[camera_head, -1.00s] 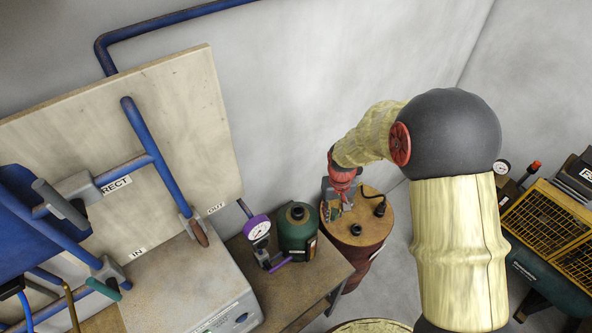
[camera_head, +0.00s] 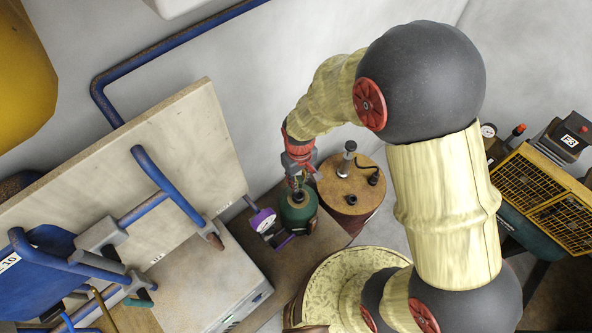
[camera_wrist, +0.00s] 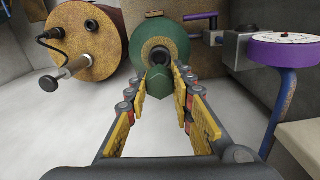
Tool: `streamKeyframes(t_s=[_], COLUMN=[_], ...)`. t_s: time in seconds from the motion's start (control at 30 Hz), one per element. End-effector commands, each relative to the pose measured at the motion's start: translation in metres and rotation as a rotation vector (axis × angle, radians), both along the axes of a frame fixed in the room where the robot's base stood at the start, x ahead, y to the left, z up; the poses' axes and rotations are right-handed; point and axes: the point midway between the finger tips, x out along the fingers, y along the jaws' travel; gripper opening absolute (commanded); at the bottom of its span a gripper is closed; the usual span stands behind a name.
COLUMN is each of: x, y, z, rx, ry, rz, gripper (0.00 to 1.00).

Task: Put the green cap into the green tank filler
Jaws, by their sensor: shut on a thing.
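The green tank (camera_head: 297,217) stands upright on the bench beside the purple gauge. In the wrist view, the tank's round top (camera_wrist: 172,32) faces me, with a dark filler opening (camera_wrist: 161,55) inside a tan ring. My gripper (camera_head: 297,183) is above the tank, pointing down at its top. In the wrist view, my gripper (camera_wrist: 160,83) is shut on the green cap (camera_wrist: 159,83), which sits between the fingertips. The cap appears in front of the filler's near edge. I cannot tell whether it touches the filler. The cap is not clear in the head view.
A rusty drum (camera_head: 350,184) with a metal post and black fittings on top stands right of the tank. The purple gauge (camera_head: 263,221) stands close on the tank's left; in the wrist view it (camera_wrist: 288,47) is at the right. A pale cabinet (camera_head: 205,280) is farther left.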

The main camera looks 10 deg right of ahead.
Motion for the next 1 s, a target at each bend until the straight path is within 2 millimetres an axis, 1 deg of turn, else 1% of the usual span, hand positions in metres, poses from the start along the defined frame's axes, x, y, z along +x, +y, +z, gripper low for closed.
streamKeyframes(t_s=[0.27,1.0], x=[0.000,0.001], y=[0.000,0.000], z=[-0.013,-0.060], rx=[0.000,0.000], ry=[0.001,0.000], rz=[-0.002,-0.002], gripper=[0.00,0.00])
